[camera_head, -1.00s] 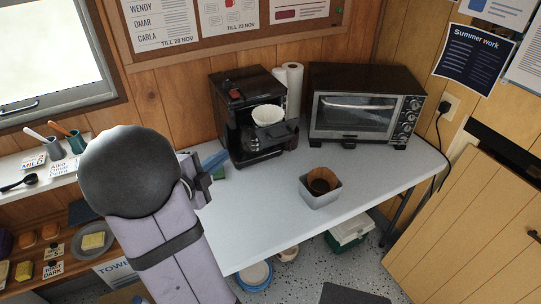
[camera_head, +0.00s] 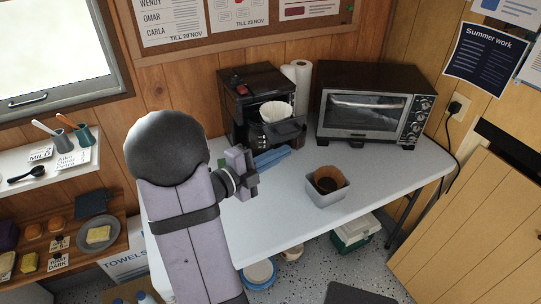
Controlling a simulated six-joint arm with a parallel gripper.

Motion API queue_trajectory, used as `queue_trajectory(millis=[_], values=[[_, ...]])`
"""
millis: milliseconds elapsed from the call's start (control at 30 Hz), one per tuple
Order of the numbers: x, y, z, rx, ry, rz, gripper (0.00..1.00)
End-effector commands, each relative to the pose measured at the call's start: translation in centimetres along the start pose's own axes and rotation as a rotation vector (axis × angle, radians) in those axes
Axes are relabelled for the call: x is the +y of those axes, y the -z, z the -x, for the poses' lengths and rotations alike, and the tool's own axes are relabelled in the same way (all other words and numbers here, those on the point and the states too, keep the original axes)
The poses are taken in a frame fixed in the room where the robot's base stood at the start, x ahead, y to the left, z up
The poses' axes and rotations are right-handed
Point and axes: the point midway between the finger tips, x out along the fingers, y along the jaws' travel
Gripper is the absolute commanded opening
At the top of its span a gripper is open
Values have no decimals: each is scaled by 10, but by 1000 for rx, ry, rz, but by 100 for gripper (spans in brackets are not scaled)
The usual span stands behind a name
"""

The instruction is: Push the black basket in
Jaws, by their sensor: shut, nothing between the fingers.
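The black basket (camera_head: 285,133) sticks out from the front of the black coffee machine (camera_head: 238,92), with a white paper filter (camera_head: 277,111) standing in it. My gripper (camera_head: 288,150) has blue fingers, which are shut and empty. In the picture its fingertips lie just below the basket, in front of the machine. I cannot tell how far apart they are in depth, but I see no clear contact. The fingers and wrist hide part of the machine's lower front.
A toaster oven (camera_head: 371,113) stands right of the machine, with a paper roll (camera_head: 298,85) between them. A grey bin (camera_head: 325,194) with brown filters sits near the front of the white table (camera_head: 290,222). Bare tabletop lies between bin and machine.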

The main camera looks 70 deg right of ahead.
Motion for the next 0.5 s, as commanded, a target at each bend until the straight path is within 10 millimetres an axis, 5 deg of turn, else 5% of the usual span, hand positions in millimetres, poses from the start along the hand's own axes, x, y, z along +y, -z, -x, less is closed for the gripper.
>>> queue_trajectory(millis=[267,500], values=[[-1,2,-54,5,-3,2,0],[-1,-27,-58,-3,0,1,0]])
